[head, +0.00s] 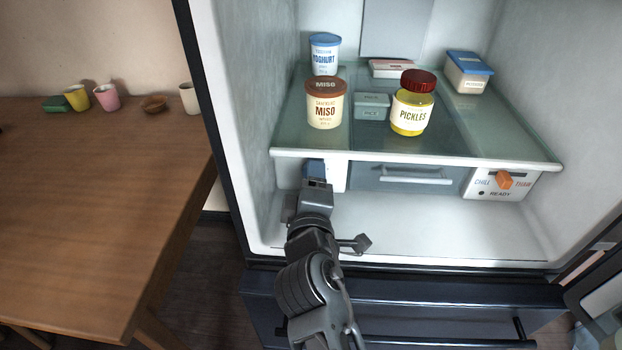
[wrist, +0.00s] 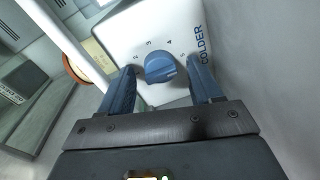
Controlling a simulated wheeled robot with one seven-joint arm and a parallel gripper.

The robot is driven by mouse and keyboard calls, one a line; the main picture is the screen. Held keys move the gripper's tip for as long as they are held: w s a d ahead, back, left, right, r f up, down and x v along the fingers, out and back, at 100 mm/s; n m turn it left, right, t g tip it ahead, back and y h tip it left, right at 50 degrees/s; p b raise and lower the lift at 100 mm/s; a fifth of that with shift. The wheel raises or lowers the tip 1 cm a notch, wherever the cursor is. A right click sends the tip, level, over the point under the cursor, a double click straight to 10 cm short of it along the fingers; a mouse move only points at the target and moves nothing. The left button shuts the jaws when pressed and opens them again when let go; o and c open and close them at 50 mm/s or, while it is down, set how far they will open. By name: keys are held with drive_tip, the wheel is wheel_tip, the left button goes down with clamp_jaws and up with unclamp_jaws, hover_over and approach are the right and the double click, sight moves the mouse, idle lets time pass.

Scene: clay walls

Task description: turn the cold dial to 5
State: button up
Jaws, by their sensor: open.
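The cold dial (wrist: 160,69) is a round blue knob on a white housing, seen in the wrist view. Numbers 2, 3, 4 and 5 arc around its far side, with "COLDER" printed beyond the 5. I cannot clearly tell which number it points to. My gripper (wrist: 160,62) is open, its two blue fingers on either side of the dial, with gaps showing between them and the knob. In the head view my gripper (head: 315,170) reaches to the white housing (head: 338,177) under the left of the glass shelf and hides the dial.
An orange CHILL/THAW knob (head: 504,180) sits at the right, beyond a drawer (head: 405,177). Above, the glass shelf (head: 465,142) holds a miso tub (head: 326,105), a pickles jar (head: 412,105) and other containers. The fridge's side wall (wrist: 270,75) is close on the right in the wrist view.

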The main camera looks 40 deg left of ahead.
drive_tip(key=p+v, duration=0.1)
drive_tip(key=v, duration=0.6)
drive_tip(key=shift+s+d+r, duration=0.1)
drive_tip(key=shift+s+d, duration=0.1)
drive_tip(key=shift+s, duration=0.15)
